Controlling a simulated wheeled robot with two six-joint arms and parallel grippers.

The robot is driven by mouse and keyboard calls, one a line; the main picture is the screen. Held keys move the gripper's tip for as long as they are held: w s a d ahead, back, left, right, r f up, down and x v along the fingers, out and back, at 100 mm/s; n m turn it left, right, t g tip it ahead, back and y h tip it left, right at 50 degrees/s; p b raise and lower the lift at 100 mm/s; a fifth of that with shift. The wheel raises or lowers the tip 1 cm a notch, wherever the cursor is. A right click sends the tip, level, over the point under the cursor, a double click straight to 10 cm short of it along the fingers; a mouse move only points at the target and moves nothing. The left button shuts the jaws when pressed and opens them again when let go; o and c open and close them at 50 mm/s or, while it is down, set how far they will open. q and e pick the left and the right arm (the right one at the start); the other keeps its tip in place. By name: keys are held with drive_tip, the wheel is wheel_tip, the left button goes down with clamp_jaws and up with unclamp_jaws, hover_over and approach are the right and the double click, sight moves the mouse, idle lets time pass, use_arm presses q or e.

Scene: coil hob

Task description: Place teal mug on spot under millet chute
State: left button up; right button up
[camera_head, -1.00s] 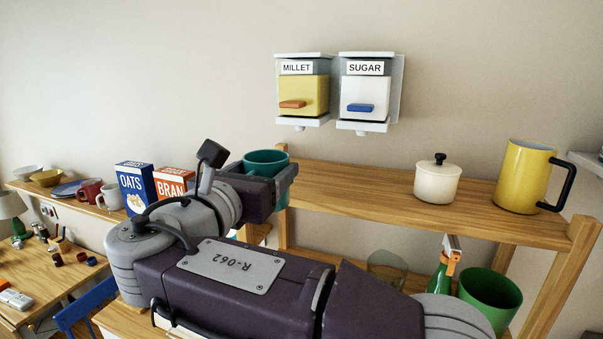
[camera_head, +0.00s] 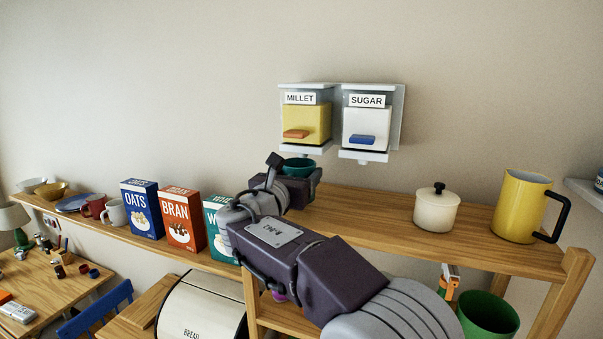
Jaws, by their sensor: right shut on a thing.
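The teal mug (camera_head: 298,164) is held in my right gripper (camera_head: 303,180), which is shut on it. Only the mug's rim and upper part show; the gripper and wrist hide the rest. The mug looks upright. It is just below the yellow millet dispenser (camera_head: 306,124), near its chute (camera_head: 305,155), at the left end of the upper wooden shelf (camera_head: 380,220). I cannot tell whether the mug touches the shelf. The spot under the chute is hidden by my right arm. My left gripper is not in view.
The sugar dispenser (camera_head: 366,130) hangs right beside the millet one. A cream lidded pot (camera_head: 436,212) and a yellow jug (camera_head: 519,206) stand on the shelf's right part. Cereal boxes (camera_head: 182,218) stand on the left shelf. The shelf's middle is clear.

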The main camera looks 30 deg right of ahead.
sight(302, 176)
drive_tip(key=shift+w+d+r+p, duration=0.2)
drive_tip(key=shift+w+d, duration=0.1)
drive_tip(key=shift+d, duration=0.15)
drive_tip(key=shift+w+d+r+p, duration=0.15)
drive_tip(key=shift+w+d+p, duration=0.1)
drive_tip(key=shift+d, duration=0.15)
drive_tip(key=shift+w+d+f, duration=0.2)
drive_tip(key=shift+w+f, duration=0.05)
drive_tip(key=shift+f, duration=0.3)
drive_tip(key=shift+w+d+f, duration=0.15)
drive_tip(key=shift+w+f, duration=0.05)
drive_tip(key=shift+f, duration=0.35)
drive_tip(key=shift+s+a, duration=0.1)
drive_tip(key=shift+a, duration=0.05)
drive_tip(key=shift+s+f+b, duration=0.1)
drive_tip(key=shift+f+b, duration=0.05)
drive_tip(key=shift+b, duration=0.15)
drive_tip(key=o, duration=1.4)
drive_tip(key=shift+o, duration=1.3)
